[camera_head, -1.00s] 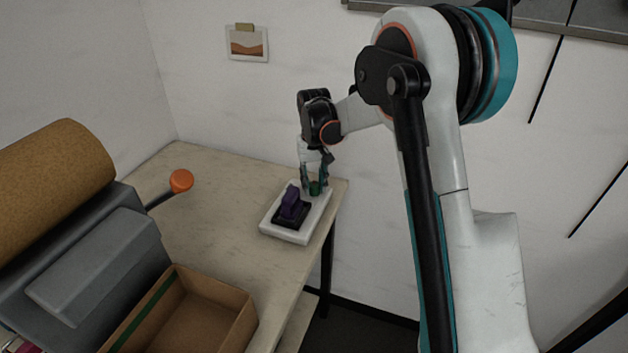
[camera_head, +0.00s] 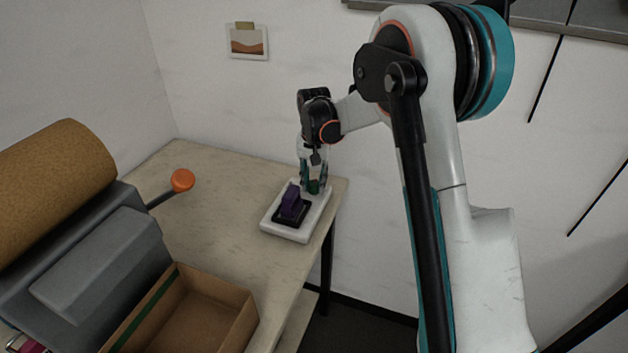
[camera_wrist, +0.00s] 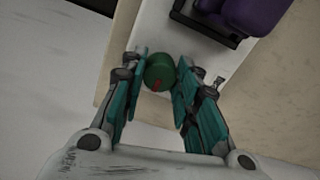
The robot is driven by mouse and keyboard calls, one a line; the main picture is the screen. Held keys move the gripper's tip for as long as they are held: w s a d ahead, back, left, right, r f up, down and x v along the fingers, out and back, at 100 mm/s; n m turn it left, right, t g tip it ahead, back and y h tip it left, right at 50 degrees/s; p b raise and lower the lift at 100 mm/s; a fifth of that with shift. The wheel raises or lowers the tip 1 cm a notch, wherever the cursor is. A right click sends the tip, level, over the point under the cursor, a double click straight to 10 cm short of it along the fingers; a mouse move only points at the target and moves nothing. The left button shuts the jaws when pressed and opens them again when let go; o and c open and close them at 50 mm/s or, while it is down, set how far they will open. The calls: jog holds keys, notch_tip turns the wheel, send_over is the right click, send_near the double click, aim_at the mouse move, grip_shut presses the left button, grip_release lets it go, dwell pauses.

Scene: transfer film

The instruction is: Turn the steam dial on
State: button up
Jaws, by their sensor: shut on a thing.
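The steam dial (camera_wrist: 160,72) is a round green knob with a small red mark on its near side. It stands on a white base plate (camera_head: 277,229) at the back right corner of the table, and shows small in the head view (camera_head: 313,187). My gripper (camera_wrist: 161,74) points down at the dial, one teal finger on each side, and is shut on it. A purple block-like part (camera_head: 290,203) on a dark mount shares the white plate, and appears at the top right of the wrist view (camera_wrist: 245,14).
A grey machine (camera_head: 100,265) with a brown roll (camera_head: 50,185) and an orange-knobbed lever (camera_head: 182,180) stands at the left. An open cardboard box (camera_head: 246,325) is in front. The middle of the table (camera_head: 222,210) is bare. A wall is close behind.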

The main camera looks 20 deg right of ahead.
aim_at(314, 183)
jog(key=o, duration=1.1)
jog(key=shift+c, duration=0.2)
notch_tip(314, 183, up, 12)
